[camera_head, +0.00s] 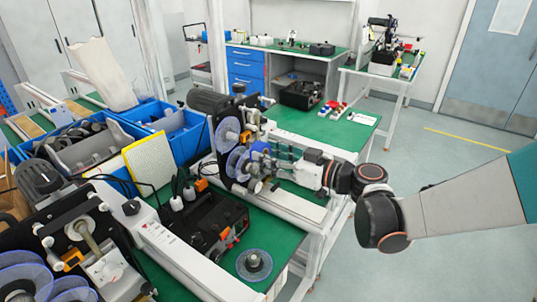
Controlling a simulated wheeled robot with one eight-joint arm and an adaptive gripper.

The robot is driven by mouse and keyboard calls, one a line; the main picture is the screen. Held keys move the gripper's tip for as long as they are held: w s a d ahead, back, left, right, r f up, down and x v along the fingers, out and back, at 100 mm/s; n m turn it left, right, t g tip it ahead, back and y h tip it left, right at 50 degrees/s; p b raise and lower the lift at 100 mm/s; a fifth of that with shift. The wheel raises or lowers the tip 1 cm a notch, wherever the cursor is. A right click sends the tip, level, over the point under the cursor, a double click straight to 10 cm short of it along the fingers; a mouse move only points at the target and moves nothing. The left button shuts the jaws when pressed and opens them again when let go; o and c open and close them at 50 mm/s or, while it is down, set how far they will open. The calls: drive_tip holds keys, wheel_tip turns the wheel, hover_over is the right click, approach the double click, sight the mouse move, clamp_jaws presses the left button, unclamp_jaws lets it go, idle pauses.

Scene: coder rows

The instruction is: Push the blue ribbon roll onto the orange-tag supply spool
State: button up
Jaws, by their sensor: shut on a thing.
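My gripper (268,163) reaches in from the right and is shut at the front of the coder in the middle. A pale blue ribbon roll (259,148) shows at its fingertips, partly hidden by the fingers. Right behind it, on the coder's face, is a blue disc-shaped spool (236,161); I cannot tell whether the roll touches it or sits around its shaft. An orange tag (247,134) shows on the coder face near the upper blue disc (228,130). Which spool this tag marks is unclear at this size.
Another roll with a dark hub (254,264) lies on the green bench. A black power unit (205,222) stands below the coder. A second coder (65,235) fills the lower left. Blue bins (180,133) stand behind. The green bench right of the coder (330,131) is mostly clear.

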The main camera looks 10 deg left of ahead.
sight(237, 139)
drive_tip(key=shift+a+r+t+y, duration=0.3)
drive_tip(key=shift+r+t+y, duration=0.15)
drive_tip(key=shift+r, duration=0.45)
drive_tip(key=shift+x, duration=2.45)
drive_tip(key=shift+b+x, duration=0.35)
drive_tip(key=shift+x, duration=1.45)
drive_tip(key=o, duration=1.1)
drive_tip(key=shift+w+f, duration=0.1)
drive_tip(key=shift+c, duration=0.2)
drive_tip(key=v, duration=1.2)
drive_tip(key=s+d+f+m+h, duration=0.3)
drive_tip(key=s+d+m+h, duration=0.3)
drive_tip(key=d, duration=0.8)
drive_tip(key=s+d+f+m+h, duration=0.3)
drive_tip(key=s+d+m+h, duration=0.4)
drive_tip(key=s+d+h, duration=0.3)
drive_tip(key=s+d, duration=0.4)
drive_tip(key=d, duration=0.1)
drive_tip(key=shift+s+h, duration=0.2)
drive_tip(key=shift+h, duration=0.15)
